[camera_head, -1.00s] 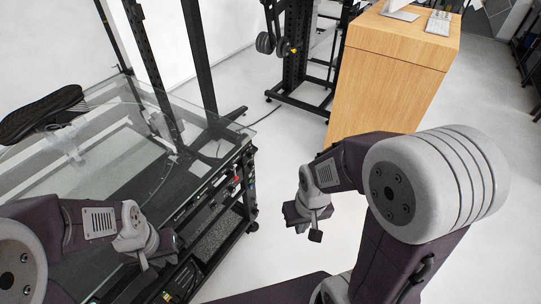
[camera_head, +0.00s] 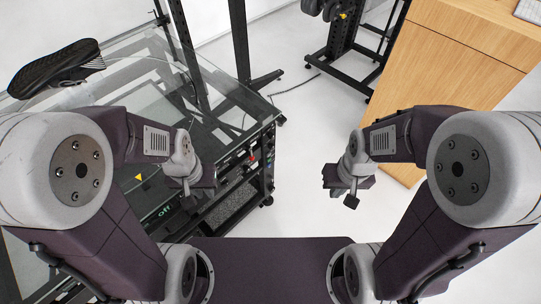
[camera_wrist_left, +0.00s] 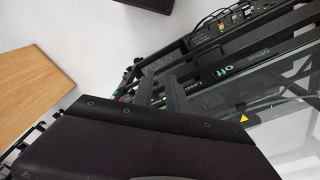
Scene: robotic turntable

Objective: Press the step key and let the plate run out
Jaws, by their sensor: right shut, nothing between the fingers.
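The turntable rig (camera_head: 130,60) with its clear glass top stands at the left in the head view. A dark shoe (camera_head: 55,68) is at its far left, over the glass. I cannot pick out the step key. My left gripper (camera_head: 188,187) appears over the rig's near right side; its finger gap is unclear and I see no contact. My right gripper (camera_head: 350,190) is shut and empty over the floor, right of the rig.
A yellow warning triangle (camera_head: 138,177) marks the rig's dark surface. Small coloured connectors (camera_head: 255,158) line the rig's right side. A wooden cabinet (camera_head: 450,60) stands at the right, and a black weight rack (camera_head: 340,50) at the back. Pale floor between them is free.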

